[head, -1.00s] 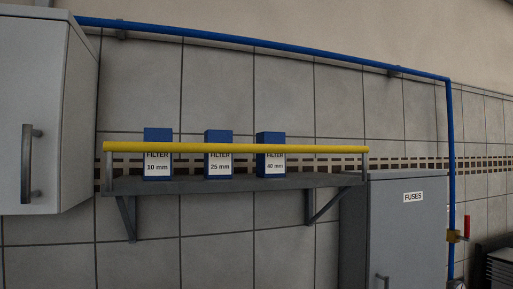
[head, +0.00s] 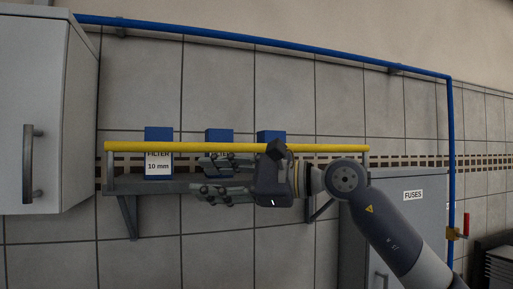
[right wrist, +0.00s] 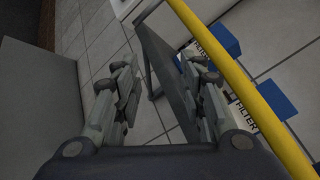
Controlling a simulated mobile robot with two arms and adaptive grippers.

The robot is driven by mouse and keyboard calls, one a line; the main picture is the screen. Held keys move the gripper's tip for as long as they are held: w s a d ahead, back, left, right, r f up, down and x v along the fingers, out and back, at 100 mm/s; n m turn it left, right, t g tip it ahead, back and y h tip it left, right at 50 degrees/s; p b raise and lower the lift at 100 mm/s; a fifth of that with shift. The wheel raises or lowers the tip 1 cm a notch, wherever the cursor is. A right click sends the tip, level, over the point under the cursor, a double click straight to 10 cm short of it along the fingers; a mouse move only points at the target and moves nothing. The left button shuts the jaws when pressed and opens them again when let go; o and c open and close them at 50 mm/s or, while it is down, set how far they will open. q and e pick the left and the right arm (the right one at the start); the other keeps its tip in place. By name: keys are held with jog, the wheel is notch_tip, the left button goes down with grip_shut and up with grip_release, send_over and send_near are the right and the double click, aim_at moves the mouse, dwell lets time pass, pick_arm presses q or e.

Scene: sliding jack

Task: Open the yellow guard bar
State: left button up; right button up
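The yellow guard bar (head: 132,146) runs level along the front of the wall shelf (head: 150,185), held by a short upright at each end. It also crosses the right wrist view (right wrist: 234,76) diagonally. My right gripper (head: 197,176) comes in from the right with its fingers pointing left, in front of the shelf and just below the bar. Its fingers are open with a clear gap and nothing between them; the bar lies outside the fingers in the right wrist view (right wrist: 160,95). The gripper hides part of the shelf and boxes. My left gripper is not in view.
Blue filter boxes stand on the shelf behind the bar: the 10 mm one (head: 158,152), a middle one (head: 219,136) and a right one (head: 270,136). A white cabinet (head: 60,110) hangs at left. A grey fuses cabinet (head: 418,215) stands at lower right, near my arm.

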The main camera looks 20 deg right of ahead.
aim_at(260, 146)
jog(key=s+d+r+t+h, duration=0.15)
jog(key=d+r+h, duration=0.25)
jog(key=d, duration=0.4)
jog(key=s+d+r+t+h, duration=0.1)
jog(key=d+r+t+h, duration=0.3)
jog(key=d, duration=0.4)
jog(key=shift+g, duration=0.75)
jog(key=p+x, duration=0.1)
jog(key=x, duration=0.2)
jog(key=p+x, duration=0.1)
jog(key=x, duration=0.2)
jog(key=r+p+x, duration=0.1)
jog(key=x, duration=0.2)
jog(key=shift+w+a+f+p, duration=0.15)
jog(key=shift+w+a+p, duration=0.15)
jog(key=shift+w+p, duration=0.05)
jog(key=shift+w+a+f, duration=0.25)
jog(key=shift+w+a, duration=0.05)
jog(key=shift+w, duration=0.3)
grip_shut()
